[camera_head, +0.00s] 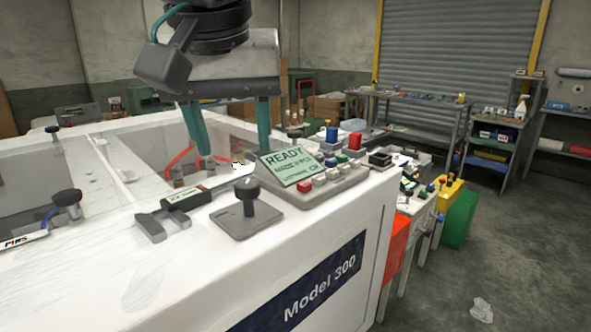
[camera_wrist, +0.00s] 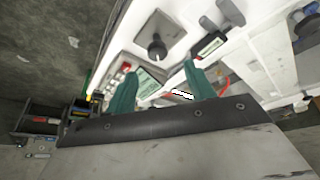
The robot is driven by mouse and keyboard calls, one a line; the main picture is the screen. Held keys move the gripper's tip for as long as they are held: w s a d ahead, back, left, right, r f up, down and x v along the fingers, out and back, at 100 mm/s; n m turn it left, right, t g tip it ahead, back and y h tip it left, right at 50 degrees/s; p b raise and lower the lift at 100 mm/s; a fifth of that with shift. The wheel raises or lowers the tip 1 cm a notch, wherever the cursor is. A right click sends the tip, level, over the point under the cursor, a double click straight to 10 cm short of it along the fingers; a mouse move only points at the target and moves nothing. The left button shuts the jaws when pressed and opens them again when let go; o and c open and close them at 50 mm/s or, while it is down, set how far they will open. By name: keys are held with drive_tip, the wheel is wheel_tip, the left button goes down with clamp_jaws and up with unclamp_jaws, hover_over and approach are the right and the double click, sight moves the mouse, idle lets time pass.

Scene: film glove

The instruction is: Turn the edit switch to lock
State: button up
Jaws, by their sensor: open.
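A dark knob (camera_head: 248,193) stands on a grey square plate (camera_head: 245,217) at the front edge of the white machine top; it also shows in the wrist view (camera_wrist: 156,47). I can read no edit or lock label on it, so I cannot tell whether it is the edit switch. My gripper (camera_head: 234,155) has two teal fingers, spread apart and empty. It hangs over the machine top, behind the knob in the head view. In the wrist view my gripper (camera_wrist: 160,72) has its fingertips below the knob, not touching it.
A control box with a green READY display (camera_head: 290,163) and several coloured buttons stands right of the knob. A black-and-green small unit (camera_head: 187,198) lies left of it. Open wells in the machine top lie behind. Shelves (camera_head: 420,105) stand at the back.

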sight(246, 184)
drive_tip(key=shift+m, duration=0.6)
drive_tip(key=x, duration=0.7)
drive_tip(key=shift+w+d+f, duration=0.15)
drive_tip(key=shift+w+f, duration=0.1)
drive_tip(key=shift+w, duration=0.05)
drive_tip(key=shift+c, duration=0.3)
